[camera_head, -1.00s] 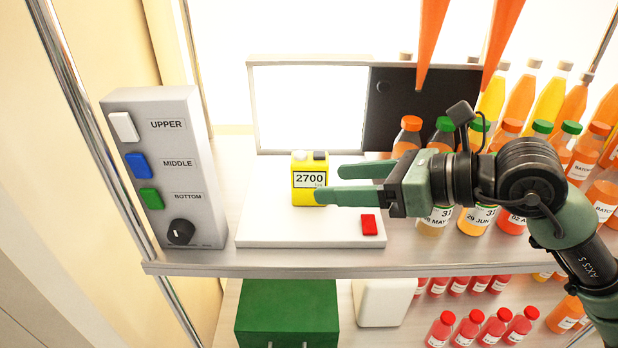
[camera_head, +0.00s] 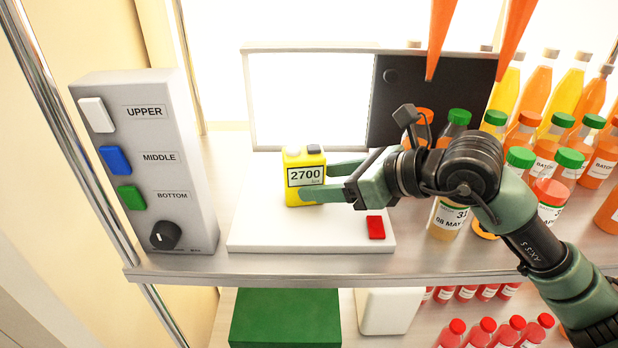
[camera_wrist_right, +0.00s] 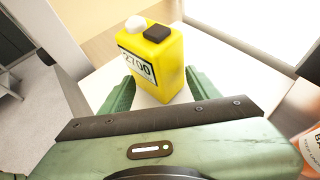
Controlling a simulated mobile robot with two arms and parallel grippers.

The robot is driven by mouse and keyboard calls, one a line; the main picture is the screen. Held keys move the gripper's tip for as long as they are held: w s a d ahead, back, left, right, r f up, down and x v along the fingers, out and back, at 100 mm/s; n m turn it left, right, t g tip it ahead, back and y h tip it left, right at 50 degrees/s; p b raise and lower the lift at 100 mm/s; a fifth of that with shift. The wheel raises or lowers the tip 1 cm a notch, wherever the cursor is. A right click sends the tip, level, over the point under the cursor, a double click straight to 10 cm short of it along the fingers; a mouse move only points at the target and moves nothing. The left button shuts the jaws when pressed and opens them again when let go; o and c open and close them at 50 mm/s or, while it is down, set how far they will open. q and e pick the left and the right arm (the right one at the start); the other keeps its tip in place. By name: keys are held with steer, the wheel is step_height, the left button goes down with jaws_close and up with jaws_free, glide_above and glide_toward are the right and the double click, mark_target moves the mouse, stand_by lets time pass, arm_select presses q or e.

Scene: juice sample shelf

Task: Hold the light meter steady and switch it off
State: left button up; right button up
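The light meter (camera_head: 305,176) is a yellow box with a display reading 2700. It stands upright on a white board (camera_head: 270,236), with a pale button and a dark button on top. My right gripper (camera_head: 322,180) is open at its right side; the near finger crosses low in front of it and the far finger reaches behind. In the right wrist view, the meter (camera_wrist_right: 160,72) stands between and just beyond the tips of the spread fingers (camera_wrist_right: 158,84). I cannot tell whether either finger touches it. My left gripper is not in view.
A red button (camera_head: 376,227) sits on the board's right corner. A grey panel (camera_head: 180,200) with white, blue and green buttons and a black knob stands left. A lit frame (camera_head: 313,100) is behind. Juice bottles (camera_head: 552,150) crowd the right, and two orange points (camera_head: 440,35) hang above.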

steer(key=shift+b+x, duration=0.45)
steer(key=shift+x, duration=0.95)
steer(key=shift+s+f, duration=0.1)
jaws_close()
steer(key=c, duration=1.3)
jaws_free()
steer(key=o, duration=1.6)
steer(key=shift+c, duration=0.2)
